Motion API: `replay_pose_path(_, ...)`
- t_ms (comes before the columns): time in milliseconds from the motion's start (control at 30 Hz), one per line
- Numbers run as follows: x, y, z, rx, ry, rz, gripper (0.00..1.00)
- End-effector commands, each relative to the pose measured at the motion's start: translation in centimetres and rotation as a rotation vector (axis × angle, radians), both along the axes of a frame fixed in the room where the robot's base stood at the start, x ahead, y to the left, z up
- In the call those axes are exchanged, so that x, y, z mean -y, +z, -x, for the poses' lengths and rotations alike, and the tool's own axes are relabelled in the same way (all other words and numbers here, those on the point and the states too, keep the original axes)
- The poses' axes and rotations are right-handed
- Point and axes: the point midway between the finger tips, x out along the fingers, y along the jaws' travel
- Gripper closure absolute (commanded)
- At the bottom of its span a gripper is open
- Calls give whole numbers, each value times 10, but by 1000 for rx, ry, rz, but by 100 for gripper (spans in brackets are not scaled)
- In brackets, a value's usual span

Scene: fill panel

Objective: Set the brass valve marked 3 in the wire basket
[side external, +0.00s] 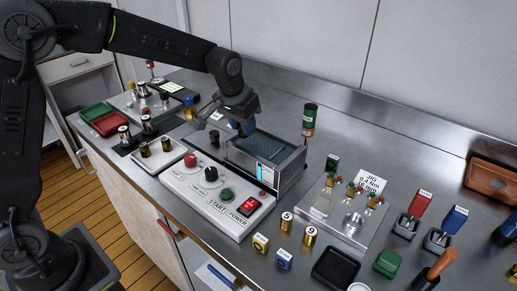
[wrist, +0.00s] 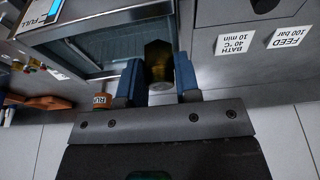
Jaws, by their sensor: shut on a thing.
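My gripper (side external: 241,126) is over the left back part of the open bath tank (side external: 298,160). In the wrist view its blue fingers (wrist: 158,78) are shut on a brass valve (wrist: 158,55) with a hexagonal body. I cannot read a number on it. The valve lies across the tank's edge in that view; its height above the tank is unclear. A dark bluish basket (side external: 262,147) appears inside the tank, and it also shows in the wrist view (wrist: 105,48); its mesh is hard to make out.
A control box (side external: 215,199) with knobs and a red switch stands before the tank. A green-topped cylinder (side external: 309,121) rises at its back right corner. Other brass pieces (side external: 310,236) stand in front. A jig plate (side external: 345,212) is to the right.

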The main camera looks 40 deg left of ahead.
Motion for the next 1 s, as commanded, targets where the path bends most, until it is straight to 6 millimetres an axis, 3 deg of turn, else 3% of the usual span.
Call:
replay_pose_path(100, 23, -14, -7, -1, -4, 0, 95)
replay_pose_path(300, 39, -24, -13, 2, 1, 0, 95)
replay_pose_path(633, 39, -63, -13, -1, 3, 0, 95)
replay_pose_path(1000, 39, -67, -13, 1, 3, 0, 95)
